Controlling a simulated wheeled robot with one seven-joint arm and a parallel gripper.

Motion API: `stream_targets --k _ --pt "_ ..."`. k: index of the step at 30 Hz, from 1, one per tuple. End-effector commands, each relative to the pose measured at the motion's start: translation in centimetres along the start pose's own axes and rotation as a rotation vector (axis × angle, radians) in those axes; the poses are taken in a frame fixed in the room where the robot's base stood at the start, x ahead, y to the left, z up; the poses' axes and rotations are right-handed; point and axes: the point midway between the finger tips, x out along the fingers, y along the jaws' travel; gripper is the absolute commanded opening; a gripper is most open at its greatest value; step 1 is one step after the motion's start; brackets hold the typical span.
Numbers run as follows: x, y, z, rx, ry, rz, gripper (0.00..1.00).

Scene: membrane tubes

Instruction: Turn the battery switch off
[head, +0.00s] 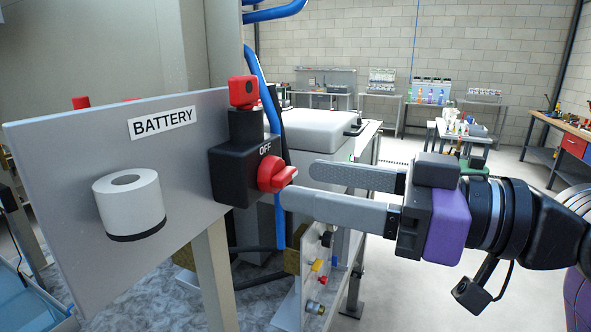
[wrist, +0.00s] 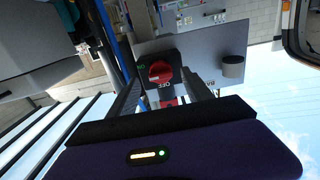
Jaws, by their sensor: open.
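The battery switch is a black box with a red rotary knob (head: 272,174) on its face, fixed to the right end of a grey panel marked BATTERY. The word OFF stands above the knob in the head view. In the wrist view the red knob (wrist: 160,72) has its bar lying roughly crosswise, towards a small green mark at its left; OFF appears upside down below it. My gripper (head: 298,183) is open, with two grey fingers pointing left at the knob. The tips are close to it, one on each side in the wrist view; contact cannot be told.
A red-topped black part (head: 243,92) sits above the switch box, with blue hoses behind. A white cylinder (head: 130,203) projects from the panel (head: 60,150) at left. A grey bracket with coloured fittings (head: 318,268) stands below. Floor to the right is mostly clear.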

Motion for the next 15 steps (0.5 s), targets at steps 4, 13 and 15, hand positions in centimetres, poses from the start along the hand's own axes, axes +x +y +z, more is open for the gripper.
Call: stream_targets --k 4,13,15 --pt "2.0 0.0 -0.2 0.001 0.0 -0.001 0.58" --pt "3.4 0.0 0.0 0.0 0.001 0.002 0.58" --pt "3.4 0.0 0.0 0.0 0.001 0.002 0.58"
